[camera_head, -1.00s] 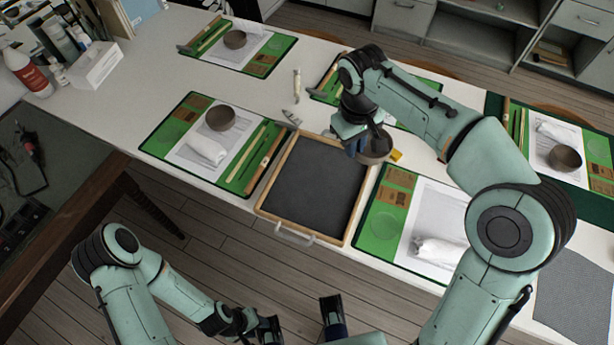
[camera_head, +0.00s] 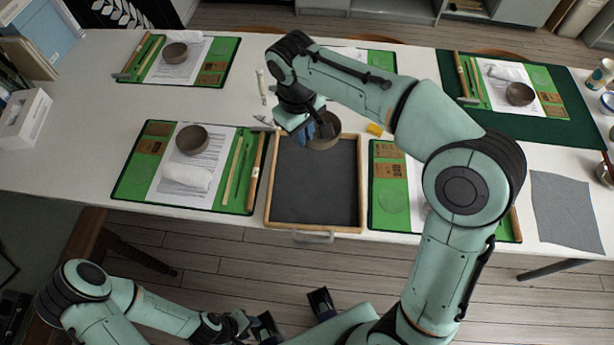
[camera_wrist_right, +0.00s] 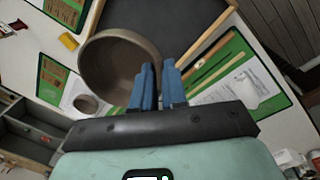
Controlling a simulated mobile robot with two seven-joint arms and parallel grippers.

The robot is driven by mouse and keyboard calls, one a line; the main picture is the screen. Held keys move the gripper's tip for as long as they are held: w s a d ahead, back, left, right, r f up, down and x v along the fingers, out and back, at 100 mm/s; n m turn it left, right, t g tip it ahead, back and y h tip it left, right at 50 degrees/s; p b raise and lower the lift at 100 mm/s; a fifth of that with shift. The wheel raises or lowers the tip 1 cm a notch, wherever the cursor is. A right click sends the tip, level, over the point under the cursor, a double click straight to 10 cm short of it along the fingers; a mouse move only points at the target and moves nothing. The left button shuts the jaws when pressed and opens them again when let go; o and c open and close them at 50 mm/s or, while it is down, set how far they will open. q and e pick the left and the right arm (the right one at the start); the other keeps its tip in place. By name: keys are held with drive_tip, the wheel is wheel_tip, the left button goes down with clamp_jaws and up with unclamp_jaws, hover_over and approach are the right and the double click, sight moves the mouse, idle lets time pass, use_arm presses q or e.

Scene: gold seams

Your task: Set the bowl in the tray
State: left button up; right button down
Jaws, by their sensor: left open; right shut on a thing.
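A brown-grey bowl (camera_head: 326,139) is in my right gripper (camera_head: 304,131), which pinches its rim. In the head view it overlaps the far edge of the tray, a wood-framed tray (camera_head: 268,190) with a dark, empty floor. I cannot tell its height above the tray. The right wrist view shows the bowl (camera_wrist_right: 108,62) beside the blue fingers (camera_wrist_right: 156,82), with part of the dark tray floor (camera_wrist_right: 150,22) beyond. My left gripper (camera_head: 293,314) is open and empty, low in front of the table.
Green place mats lie around the tray; the left one (camera_head: 135,180) holds another bowl (camera_head: 192,139), a rolled white cloth (camera_head: 187,177) and wooden tools. A yellow block (camera_head: 375,129) lies right of the tray's far end. A grey cloth (camera_head: 562,210) lies at the right.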

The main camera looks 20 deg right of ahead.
drive_tip(key=shift+a+f, duration=0.1)
drive_tip(key=shift+f, duration=0.1)
wheel_tip(320, 180, down, 20)
drive_tip(key=b, duration=0.2)
drive_tip(key=shift+r+b, duration=0.1)
drive_tip(key=shift+b, duration=0.3)
drive_tip(key=shift+r, duration=0.1)
drive_tip(key=c, duration=1.2)
unclamp_jaws()
drive_tip(key=shift+o, duration=0.2)
